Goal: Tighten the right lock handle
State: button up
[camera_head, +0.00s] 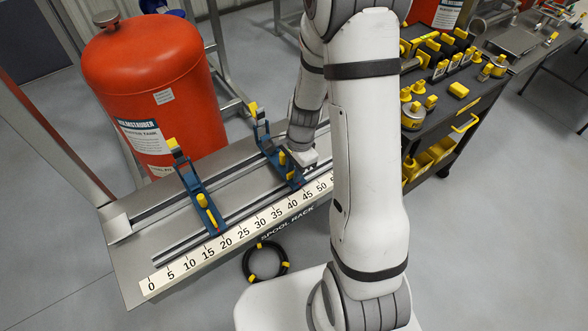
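The spool rack (245,240) has two blue brackets across its rails, above a printed scale. The right blue bracket (268,148) stands near the 40 to 45 marks, with a yellow tip at its upper end. Its yellow lock handle (283,159) stands up near the front end. My gripper (301,160) is just right of this handle, very close to it. The fingertips are too small to make out, so I cannot tell if they touch the handle. The left blue bracket (190,182) has its own yellow lock handle (203,202), near the 15 to 20 marks.
A large orange tank (150,85) stands behind the rack. A black coil with yellow ties (265,262) lies on the floor in front. A dark cart (440,130) with yellow tools stands at the right. My arm hides the rack's right end. Open floor lies farther right.

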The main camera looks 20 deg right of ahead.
grip_shut()
jog(key=shift+n+b, duration=0.45)
jog(key=shift+n, duration=1.25)
jog(key=shift+n+h, duration=0.3)
jog(key=shift+n, duration=0.4)
jog(key=shift+n+g+b, duration=0.3)
jog(key=shift+n+b, duration=0.05)
jog(key=shift+n, duration=1.45)
jog(key=shift+n+h+b, duration=0.3)
jog(key=shift+n, duration=0.6)
